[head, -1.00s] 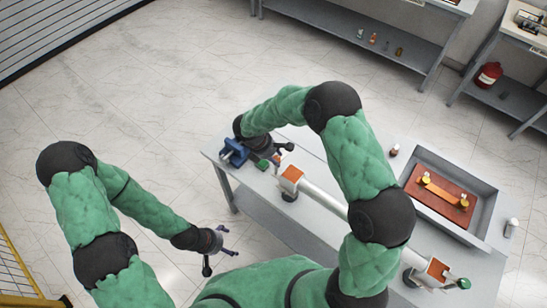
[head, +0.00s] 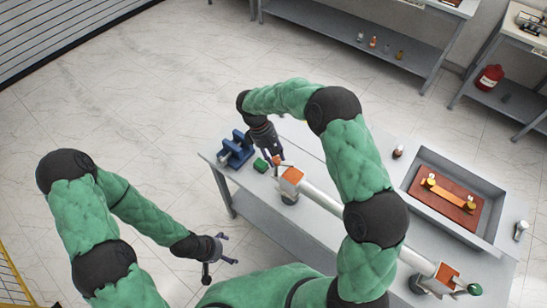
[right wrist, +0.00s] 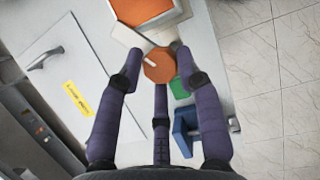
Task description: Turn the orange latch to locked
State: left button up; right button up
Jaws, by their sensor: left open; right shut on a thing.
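The orange latch (right wrist: 158,66) is an octagonal knob with a pale mark on it, at the end of a white and orange fitting. In the head view a small orange part of it (head: 277,160) shows at the tips of my right gripper (head: 275,155). In the right wrist view my right gripper (right wrist: 155,58) has its fingers closed around the knob, with fingertips at its sides. My left gripper (head: 223,249) is open and empty, off the front-left side of the table, apart from the latch. The mark's exact setting is hard to read.
A blue vise (head: 236,150) and a green block (head: 261,165) stand left of the latch. A long white bar with orange ends (head: 291,176) runs across the table (head: 250,190). A grey tray (head: 489,225) holds a brown board at right. A small bottle (head: 398,152) stands behind the bar.

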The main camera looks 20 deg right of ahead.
jog(key=m, duration=0.2)
jog(key=m+g+y, duration=0.1)
jog(key=m, duration=0.1)
jog(key=shift+s+d+f+b, duration=0.15)
jog(key=shift+s+d+b, duration=0.1)
jog(key=shift+b, duration=0.1)
jog(key=shift+m+y, duration=0.5)
jog(key=shift+m, duration=0.7)
jog(key=shift+g, duration=0.3)
jog(key=o, duration=1.1)
jog(key=shift+w+a+r, duration=0.1)
jog(key=shift+w+r, duration=0.2)
jog(key=shift+r, duration=0.25)
jog(key=d+v, duration=0.1)
jog(key=v, duration=1)
jog(key=shift+s+a, duration=0.25)
jog(key=shift+a, duration=0.2)
